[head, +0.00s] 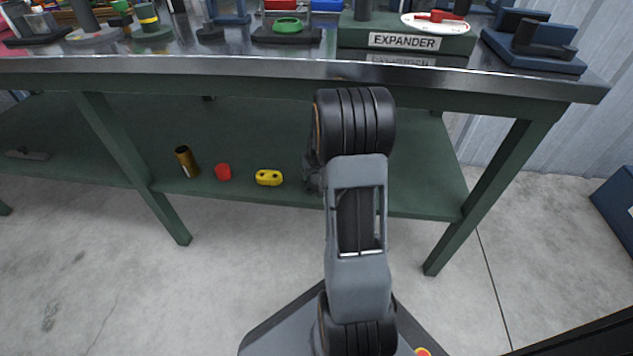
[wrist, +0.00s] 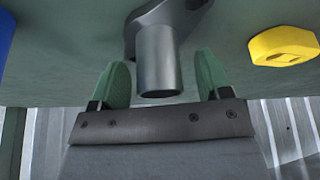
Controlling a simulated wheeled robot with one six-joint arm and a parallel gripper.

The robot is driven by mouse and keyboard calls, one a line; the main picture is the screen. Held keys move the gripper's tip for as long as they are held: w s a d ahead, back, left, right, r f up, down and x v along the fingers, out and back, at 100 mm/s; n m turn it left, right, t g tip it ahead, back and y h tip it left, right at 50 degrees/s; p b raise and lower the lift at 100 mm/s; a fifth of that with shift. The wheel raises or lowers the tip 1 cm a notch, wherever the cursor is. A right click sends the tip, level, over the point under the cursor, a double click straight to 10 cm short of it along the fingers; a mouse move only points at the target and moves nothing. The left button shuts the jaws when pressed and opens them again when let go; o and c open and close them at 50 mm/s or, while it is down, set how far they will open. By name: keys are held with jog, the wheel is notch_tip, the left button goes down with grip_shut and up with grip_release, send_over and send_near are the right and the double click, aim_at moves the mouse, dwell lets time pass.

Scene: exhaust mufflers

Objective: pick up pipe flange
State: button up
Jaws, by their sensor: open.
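The pipe flange (wrist: 158,62), a grey metal tube on a flat flange plate, shows at the top middle of the wrist view. Its open tube end points toward my gripper (wrist: 161,80). The gripper's two green fingers are spread, one on each side of the tube, with a visible gap on both sides. Nothing is held. The plate's far part is cut off by the frame's top edge. In the head view my own arm hides the pipe flange and most of the gripper at the lower shelf.
On the green lower shelf (head: 110,125) lie a yellow two-hole piece (head: 268,177), a red piece (head: 223,172) and a brass cylinder (head: 186,161). The yellow piece also shows in the wrist view (wrist: 283,45). The bench top's metal edge (head: 200,69) overhangs the shelf.

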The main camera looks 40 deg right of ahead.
jog(key=shift+w+d+f, duration=0.1)
jog(key=shift+w+f, duration=0.15)
jog(key=shift+f, duration=0.4)
jog(key=shift+r, duration=0.1)
jog(key=c, duration=1.1)
jog(key=shift+c, duration=0.2)
